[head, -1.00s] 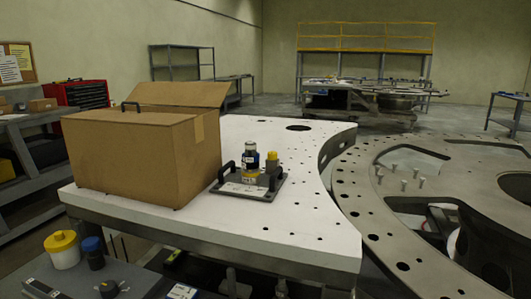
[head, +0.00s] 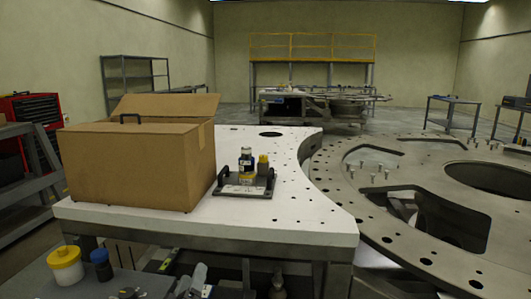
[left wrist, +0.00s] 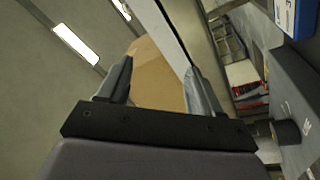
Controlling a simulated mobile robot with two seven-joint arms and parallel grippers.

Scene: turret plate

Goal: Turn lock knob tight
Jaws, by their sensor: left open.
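My right gripper is out of view.
A cardboard box (head: 135,168) stands on the white plate's left side. A yellow-lidded jar (head: 65,268) and a blue-capped bottle (head: 100,265) stand on the cart. A large grey ring with holes (head: 375,215) lies to the right. The white plate's right part is mostly clear.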

